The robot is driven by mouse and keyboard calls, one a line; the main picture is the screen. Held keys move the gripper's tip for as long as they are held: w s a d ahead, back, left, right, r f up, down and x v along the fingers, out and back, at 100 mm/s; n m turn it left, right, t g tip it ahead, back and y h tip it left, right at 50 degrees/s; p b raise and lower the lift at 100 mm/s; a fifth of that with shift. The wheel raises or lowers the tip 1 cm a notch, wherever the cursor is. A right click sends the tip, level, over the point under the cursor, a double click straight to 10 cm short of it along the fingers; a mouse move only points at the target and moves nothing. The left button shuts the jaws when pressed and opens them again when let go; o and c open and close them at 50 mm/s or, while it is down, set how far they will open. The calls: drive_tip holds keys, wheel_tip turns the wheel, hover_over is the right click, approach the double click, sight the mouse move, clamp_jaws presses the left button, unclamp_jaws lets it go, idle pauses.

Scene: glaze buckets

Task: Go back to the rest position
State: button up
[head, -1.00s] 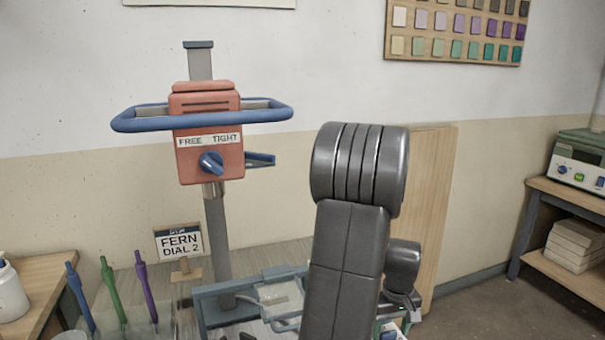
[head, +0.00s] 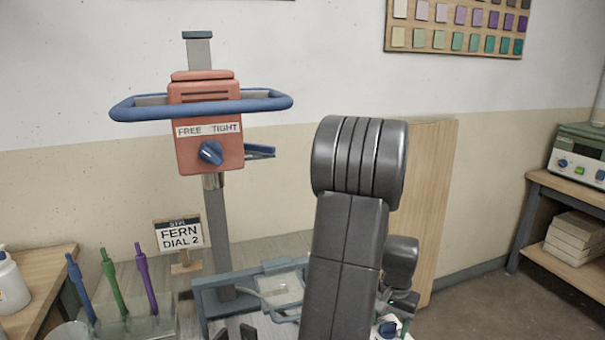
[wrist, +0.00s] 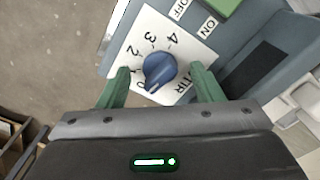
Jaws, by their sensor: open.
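My gripper (wrist: 160,72) is open and empty in the wrist view, its two green fingers apart. A blue dial knob (wrist: 158,68) shows between the fingertips, with a gap on either side. It sits on a white plate (wrist: 186,45) marked with numbers; 2, 3 and 4 are readable. I cannot tell the exact setting, as the lower marks are partly hidden. In the head view my arm stands in the middle, and the dial (head: 388,328) shows at the bottom edge to its right. The fingertips are not clear there.
A red mixer head (head: 208,125) with a blue ring handle stands on a post at the left. A sign (head: 180,234) reads FERN DIAL 2. Coloured tools stand in a clear holder (head: 135,322). A wooden board (head: 435,200) stands behind my arm.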

drive_tip(key=m, duration=0.7)
drive_tip(key=shift+w+a+b, duration=0.1)
drive_tip(key=shift+b, duration=0.2)
drive_tip(key=m, duration=0.6)
drive_tip(key=shift+w+b, duration=0.1)
drive_tip(key=shift+b, duration=0.2)
